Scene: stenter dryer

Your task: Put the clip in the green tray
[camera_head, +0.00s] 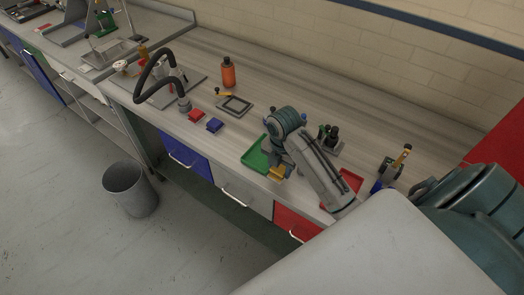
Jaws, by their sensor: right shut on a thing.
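The green tray (254,160) lies flat on the bench near its front edge, partly covered by my right arm. My right gripper (276,170) points down over the right part of the green tray. It is shut on a small yellow piece, seemingly the clip (276,174), which shows between and below the fingers. I cannot tell whether the clip touches the tray. The arm hides much of the clip. My left gripper is not in view.
A red tray (350,180) lies right of my arm, partly hidden. Red (196,115) and blue (214,125) blocks, a grey frame (235,105) and an orange bottle (228,73) stand to the left. A dark bottle holder (330,140) is behind. A grey bin (130,188) stands on the floor.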

